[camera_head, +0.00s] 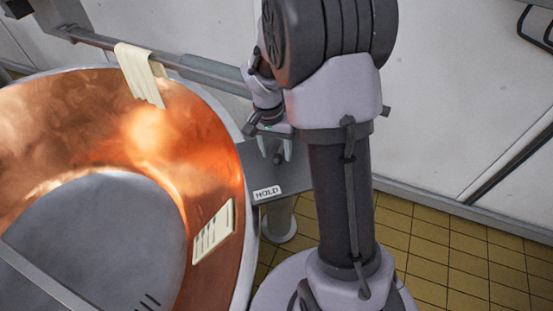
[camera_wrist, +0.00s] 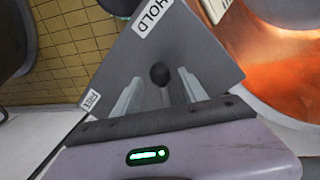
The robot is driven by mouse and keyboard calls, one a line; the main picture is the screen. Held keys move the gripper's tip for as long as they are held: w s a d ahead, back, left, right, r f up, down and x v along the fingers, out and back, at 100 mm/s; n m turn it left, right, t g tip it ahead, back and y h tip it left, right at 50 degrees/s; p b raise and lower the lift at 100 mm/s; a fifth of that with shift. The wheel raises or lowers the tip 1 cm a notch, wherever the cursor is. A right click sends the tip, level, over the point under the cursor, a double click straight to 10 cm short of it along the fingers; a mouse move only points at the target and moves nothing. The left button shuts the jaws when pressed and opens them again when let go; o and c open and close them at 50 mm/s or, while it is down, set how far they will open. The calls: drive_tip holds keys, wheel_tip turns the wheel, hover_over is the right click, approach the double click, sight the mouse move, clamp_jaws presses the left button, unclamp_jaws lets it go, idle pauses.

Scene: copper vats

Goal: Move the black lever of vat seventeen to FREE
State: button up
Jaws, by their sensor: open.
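The black lever shows as a round dark knob (camera_wrist: 160,75) over a grey plate (camera_wrist: 203,62); its stem is hidden. The knob also shows in the head view (camera_head: 278,159) beside the copper vat (camera_head: 100,105). A HOLD label (camera_wrist: 152,16) sits at the plate's top edge in the wrist view, and a FREE label (camera_wrist: 90,100) at its lower left corner. My gripper (camera_head: 275,151) is open, pointing down at the plate, with one finger on each side of the knob in the picture. I cannot tell whether either finger touches it. No vat number is readable.
A pale cloth (camera_head: 140,72) hangs over a rail (camera_head: 200,73) and the vat's rim. A cream card with lines (camera_head: 213,232) is at the vat's inner wall. A white wall (camera_head: 460,90) stands behind. Yellow tiled floor (camera_head: 440,245) is clear at the right.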

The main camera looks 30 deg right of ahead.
wheel_tip(320, 180, down, 2)
drive_tip(key=shift+f, duration=0.15)
drive_tip(key=shift+s, duration=0.1)
clamp_jaws()
idle(1.3)
